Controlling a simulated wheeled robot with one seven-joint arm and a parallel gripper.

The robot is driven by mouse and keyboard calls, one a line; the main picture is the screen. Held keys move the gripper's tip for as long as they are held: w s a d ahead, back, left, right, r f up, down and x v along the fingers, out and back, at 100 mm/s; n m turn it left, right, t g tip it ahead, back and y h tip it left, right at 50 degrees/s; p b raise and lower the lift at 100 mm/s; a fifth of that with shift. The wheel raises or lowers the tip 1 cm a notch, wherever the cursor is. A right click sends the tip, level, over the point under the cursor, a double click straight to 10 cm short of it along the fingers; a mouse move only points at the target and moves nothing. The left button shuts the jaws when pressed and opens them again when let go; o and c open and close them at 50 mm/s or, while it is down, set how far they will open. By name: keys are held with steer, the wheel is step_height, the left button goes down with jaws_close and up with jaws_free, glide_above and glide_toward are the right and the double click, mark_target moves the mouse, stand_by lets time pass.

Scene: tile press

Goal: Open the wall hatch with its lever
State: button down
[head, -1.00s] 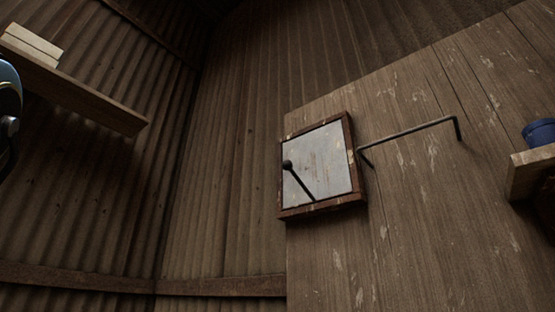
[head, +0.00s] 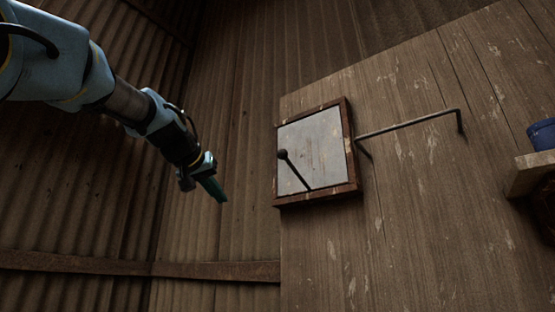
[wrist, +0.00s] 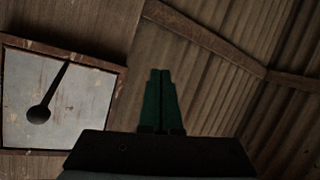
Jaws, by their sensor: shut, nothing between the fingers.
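The wall hatch (head: 318,145) is a pale grey panel in a worn reddish-brown frame, mounted on a wooden board. Its lever (head: 294,169) is a dark rod with a round knob at its upper left end, slanting down to the panel's lower edge. The panel sits flat within its frame. In the wrist view, the hatch (wrist: 85,108) and the lever knob (wrist: 39,114) show at the left. My gripper (head: 221,197) has green fingers, shut and empty, to the left of the hatch and apart from it. The fingers also show in the wrist view (wrist: 161,88).
A bent dark metal rail (head: 410,126) sticks out from the board right of the hatch. A wooden shelf (head: 532,171) with a blue container (head: 542,134) is at the right edge. Corrugated wall (head: 235,110) lies behind my arm.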

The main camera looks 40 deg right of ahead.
steer(key=s+d+r+m+g+h, duration=0.1)
steer(key=s+r+h, duration=0.1)
steer(key=s+r, duration=0.4)
steer(key=s+d+r+m+g+h, duration=0.1)
steer(key=s+r+m+h, duration=0.1)
steer(key=s+r, duration=0.5)
step_height(320, 180, up, 4)
steer(key=shift+r+m+h+p, duration=0.25)
steer(key=shift+m+h+p, duration=0.05)
steer(key=shift+h+p, duration=0.1)
steer(key=shift+w, duration=0.1)
steer(key=p+x, duration=0.3)
steer(key=x, duration=0.2)
steer(key=p+x, duration=0.3)
steer(key=x, duration=0.2)
steer(key=shift+r, duration=0.2)
steer(key=f+b, duration=0.1)
steer(key=a+f, duration=0.1)
steer(key=shift+s+f, duration=0.25)
steer(key=shift+s, duration=0.05)
steer(key=shift+s+f, duration=0.15)
steer(key=shift+f, duration=0.5)
steer(key=shift+a+f, duration=0.2)
steer(key=shift+b, duration=0.4)
